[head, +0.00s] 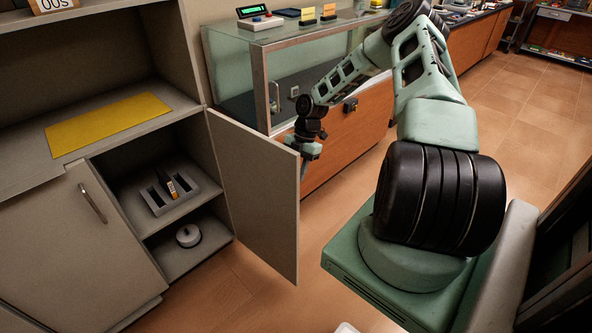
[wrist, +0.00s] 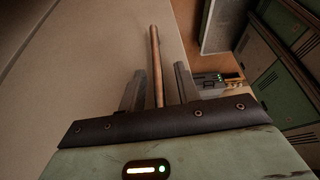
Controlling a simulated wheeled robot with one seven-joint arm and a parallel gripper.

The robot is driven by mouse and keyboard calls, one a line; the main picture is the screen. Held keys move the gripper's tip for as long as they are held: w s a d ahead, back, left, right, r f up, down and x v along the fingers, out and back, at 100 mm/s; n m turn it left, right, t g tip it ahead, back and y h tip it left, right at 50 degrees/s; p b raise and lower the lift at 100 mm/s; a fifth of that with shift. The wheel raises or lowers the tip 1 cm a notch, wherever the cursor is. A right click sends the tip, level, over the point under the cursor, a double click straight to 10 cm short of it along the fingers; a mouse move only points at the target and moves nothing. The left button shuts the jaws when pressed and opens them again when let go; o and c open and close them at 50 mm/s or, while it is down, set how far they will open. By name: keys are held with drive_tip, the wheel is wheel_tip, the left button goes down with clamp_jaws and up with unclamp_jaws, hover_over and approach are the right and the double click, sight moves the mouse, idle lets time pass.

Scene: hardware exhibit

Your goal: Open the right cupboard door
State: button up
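The right cupboard door (head: 255,195) stands swung wide open, its inner face toward the head view. Its handle (wrist: 155,60), a slim brownish bar on the outer face, shows in the wrist view and is hidden in the head view. My gripper (head: 304,165) is at the door's free edge, on the outer side. In the wrist view my gripper (wrist: 158,90) has one finger on each side of the handle, with gaps between bar and fingers. It looks open around the bar, not clamped on it.
The left cupboard door (head: 70,250) is shut. A yellow mat (head: 105,122) lies on the counter. A glass display case (head: 285,70) stands behind the door. Tiled floor is clear beneath the door.

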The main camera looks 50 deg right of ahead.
drive_tip(key=b+v, duration=0.1)
drive_tip(key=v, duration=1.6)
drive_tip(key=shift+d+r, duration=0.15)
drive_tip(key=a+r+m+g+h, duration=0.1)
drive_tip(key=a+r+m, duration=0.15)
drive_tip(key=a, duration=1.25)
drive_tip(key=a+r+m+g+h, duration=0.15)
drive_tip(key=a+r, duration=0.25)
drive_tip(key=a, duration=1.1)
drive_tip(key=s+a+r+m+t, duration=0.1)
drive_tip(key=s+a+r+m, duration=0.1)
drive_tip(key=s+a, duration=0.6)
drive_tip(key=s+a+r+m+t+h, duration=0.1)
drive_tip(key=s+a+r+m+t, duration=0.1)
drive_tip(key=s+a+m, duration=0.3)
drive_tip(key=s+a, duration=0.4)
drive_tip(key=s, duration=0.7)
